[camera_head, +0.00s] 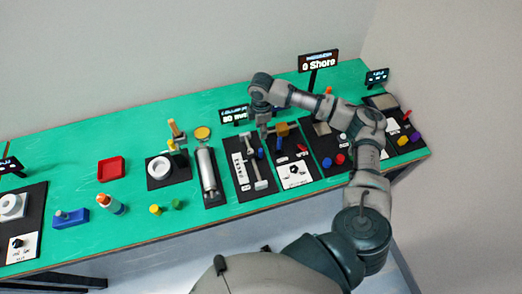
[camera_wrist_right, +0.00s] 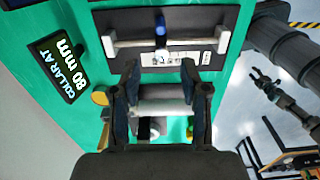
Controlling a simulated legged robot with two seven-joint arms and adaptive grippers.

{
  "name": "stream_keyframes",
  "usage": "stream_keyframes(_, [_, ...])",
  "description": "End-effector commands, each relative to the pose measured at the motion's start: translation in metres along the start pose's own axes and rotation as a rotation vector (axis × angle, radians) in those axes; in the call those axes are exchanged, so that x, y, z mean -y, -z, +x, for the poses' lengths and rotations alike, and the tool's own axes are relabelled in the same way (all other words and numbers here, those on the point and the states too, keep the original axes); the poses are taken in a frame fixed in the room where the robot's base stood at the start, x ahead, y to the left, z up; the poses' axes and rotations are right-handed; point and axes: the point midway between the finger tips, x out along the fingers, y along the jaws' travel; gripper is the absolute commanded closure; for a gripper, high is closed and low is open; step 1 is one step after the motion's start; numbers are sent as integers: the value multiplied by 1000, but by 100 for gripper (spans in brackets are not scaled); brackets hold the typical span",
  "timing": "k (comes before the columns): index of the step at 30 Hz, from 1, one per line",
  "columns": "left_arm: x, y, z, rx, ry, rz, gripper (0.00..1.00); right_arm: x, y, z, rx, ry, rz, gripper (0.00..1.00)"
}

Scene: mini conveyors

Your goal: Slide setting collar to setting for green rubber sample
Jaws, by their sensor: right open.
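The blue setting collar (camera_wrist_right: 160,32) sits near the middle of a pale rod (camera_wrist_right: 128,43) on a black station board in the right wrist view. A white printed label (camera_wrist_right: 190,58) lies beside the rod. In the head view the collar (camera_head: 260,153) shows small beside the rod. My right gripper (camera_wrist_right: 160,82) is open and empty, its fingertips apart from the collar and over the board's edge. A display (camera_wrist_right: 62,68) reads "COLLAR AT 80 mm". A small green piece (camera_head: 178,204) lies on the table; I cannot tell whether it is the rubber sample. My left gripper seems to show (camera_wrist_right: 264,80), small.
To the right, a board with a blue piece and a white label (camera_head: 295,172) lies close by. A sign reading "0 Shore" (camera_head: 318,62) stands behind.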

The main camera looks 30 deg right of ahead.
Motion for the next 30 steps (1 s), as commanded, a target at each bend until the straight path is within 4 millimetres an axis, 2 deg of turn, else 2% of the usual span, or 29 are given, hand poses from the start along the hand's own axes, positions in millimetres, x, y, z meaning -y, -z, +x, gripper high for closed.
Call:
stream_keyframes(12, [0,0,-4,-1,0,0,55,2,0,98,0,2,0,55])
stream_keyframes(18, [0,1,-4,-1,0,0,55,1,0,136,0,0,-2,55])
stream_keyframes(24, [0,1,-4,-1,0,0,55,0,1,155,-2,-2,-1,55])
stream_keyframes(30, [0,1,-4,-1,0,0,55,0,1,158,-2,-2,-2,55])
